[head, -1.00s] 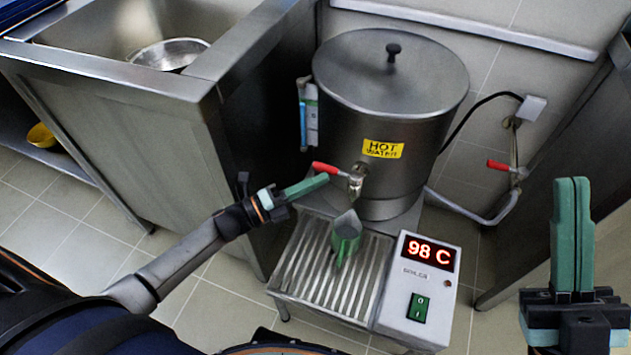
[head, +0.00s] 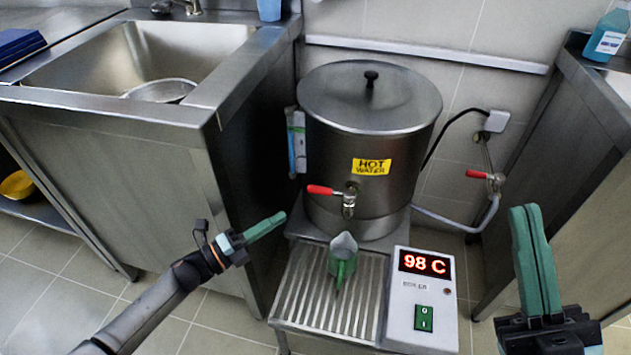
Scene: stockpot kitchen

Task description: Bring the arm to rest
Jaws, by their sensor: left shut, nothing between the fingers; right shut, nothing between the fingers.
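My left gripper (head: 283,216) is shut and empty. Its green fingers point up and right in the air, below and left of the red tap lever (head: 320,190) and apart from it. My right gripper (head: 524,208) is shut and empty, its green fingers pointing up at the right of the view. The hot water boiler (head: 335,135) stands in the middle with its lid on. A jug with a green handle (head: 342,262) stands on the slatted drip tray (head: 305,307) under the tap. What is inside the jug cannot be made out.
A control box (head: 423,316) showing 98 C stands right of the drip tray. A steel sink (head: 95,75) with a bowl (head: 160,91) is at the left. A counter with a soap bottle (head: 606,35) is at the right. A pipe with a red valve runs beside the boiler.

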